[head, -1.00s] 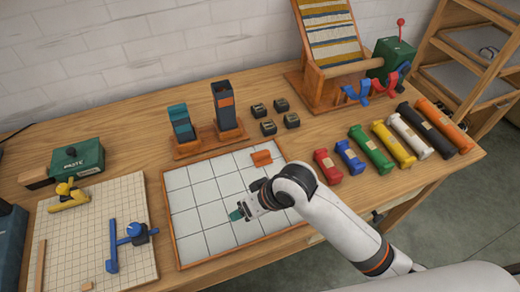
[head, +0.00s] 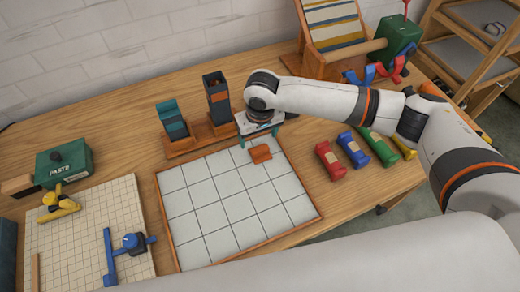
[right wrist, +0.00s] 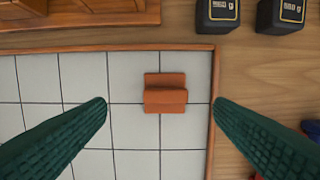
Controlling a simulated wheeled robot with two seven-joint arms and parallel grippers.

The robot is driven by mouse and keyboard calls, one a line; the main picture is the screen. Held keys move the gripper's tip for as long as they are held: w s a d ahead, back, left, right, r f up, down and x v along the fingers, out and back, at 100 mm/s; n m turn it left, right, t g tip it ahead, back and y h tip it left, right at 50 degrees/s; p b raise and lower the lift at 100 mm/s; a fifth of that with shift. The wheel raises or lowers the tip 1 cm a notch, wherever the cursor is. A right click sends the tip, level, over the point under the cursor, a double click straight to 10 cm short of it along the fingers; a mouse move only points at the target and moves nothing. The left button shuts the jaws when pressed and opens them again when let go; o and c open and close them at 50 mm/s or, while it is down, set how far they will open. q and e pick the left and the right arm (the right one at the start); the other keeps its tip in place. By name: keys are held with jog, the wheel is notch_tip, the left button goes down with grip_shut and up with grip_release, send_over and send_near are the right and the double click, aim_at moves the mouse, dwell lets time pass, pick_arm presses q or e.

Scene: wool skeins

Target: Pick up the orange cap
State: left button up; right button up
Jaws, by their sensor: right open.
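The orange cap (head: 260,154) lies on the white gridded tray (head: 205,200), near its back right corner. In the right wrist view the cap (right wrist: 165,93) looks like a small orange block with a raised ridge, lying close to the tray's wooden rim. My right gripper (head: 260,138) is open above the back edge of the tray, just behind the cap in the head view. In the right wrist view its two green fingers (right wrist: 160,104) stand wide apart, one on each side of the cap, with nothing between them touching it. My left gripper is not in view.
A wooden stand with two dark upright holders (head: 217,97) is just left of my right gripper. Small black blocks (right wrist: 217,12) lie behind the tray. A red skein (head: 329,161) and other coloured skeins lie to the right. A green paste box (head: 64,162) is far left.

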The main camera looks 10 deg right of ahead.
aim_at(260, 150)
jog(key=shift+w+f, duration=0.1)
jog(key=shift+f, duration=0.6)
jog(key=f, duration=0.3)
jog(key=f+p, duration=0.1)
jog(key=shift+d+f, duration=0.15)
jog(key=shift+d, duration=0.2)
jog(key=shift+f, duration=0.5)
jog(key=c, duration=1)
